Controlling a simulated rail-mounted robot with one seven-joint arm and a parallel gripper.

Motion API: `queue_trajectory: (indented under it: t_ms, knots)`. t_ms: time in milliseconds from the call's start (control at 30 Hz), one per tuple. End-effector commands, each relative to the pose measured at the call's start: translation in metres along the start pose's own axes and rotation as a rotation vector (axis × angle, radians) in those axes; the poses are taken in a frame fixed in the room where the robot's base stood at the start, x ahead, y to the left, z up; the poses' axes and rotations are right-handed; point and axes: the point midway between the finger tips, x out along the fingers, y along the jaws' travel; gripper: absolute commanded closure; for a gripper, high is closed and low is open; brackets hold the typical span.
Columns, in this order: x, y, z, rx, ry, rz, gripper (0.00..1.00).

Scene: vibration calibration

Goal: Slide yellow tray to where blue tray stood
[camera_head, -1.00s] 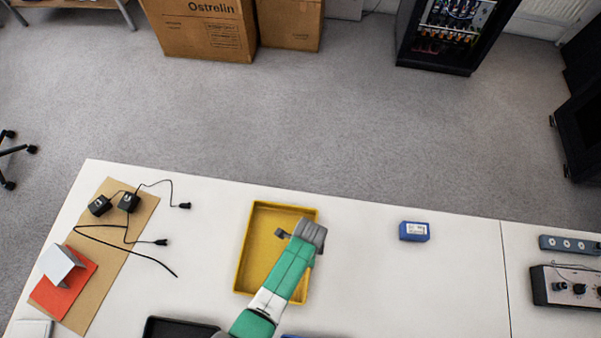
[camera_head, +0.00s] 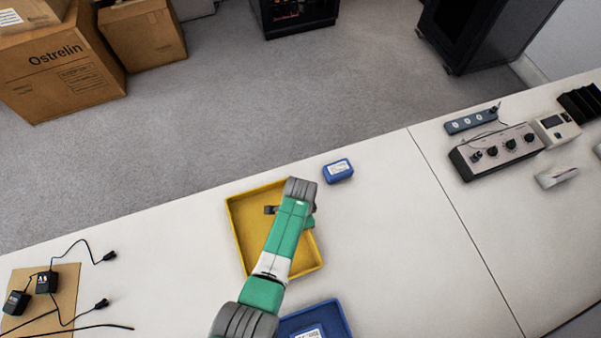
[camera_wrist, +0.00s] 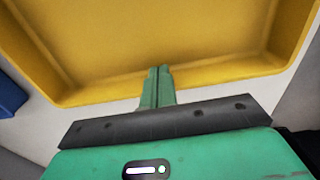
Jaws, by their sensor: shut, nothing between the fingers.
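The yellow tray (camera_head: 312,258) lies flat and empty on the white table, centre in the head view. It fills the upper part of the wrist view (camera_wrist: 160,40). My gripper (camera_wrist: 157,75) is shut and empty, its fingertips at one wall of the tray. I cannot tell whether they touch it.
A small blue box (camera_head: 338,171) stands close to the tray's far right corner. A knob unit (camera_head: 495,150) and a power strip (camera_head: 471,121) are further right. Chargers with cables (camera_head: 47,282) lie at left on cardboard (camera_head: 65,300).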

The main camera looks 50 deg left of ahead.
Motion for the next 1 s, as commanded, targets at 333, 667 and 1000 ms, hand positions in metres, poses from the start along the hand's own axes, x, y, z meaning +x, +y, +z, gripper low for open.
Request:
queue_trajectory:
  t_ms: [333, 667, 1000]
  knots:
    - [-0.017, 0.001, 0.038, 0.007, 0.001, -0.002, 1.00]
    - [-0.088, 0.002, 0.037, 0.008, 0.002, -0.002, 1.00]
    - [-0.100, 0.002, 0.037, 0.008, 0.000, 0.000, 1.00]
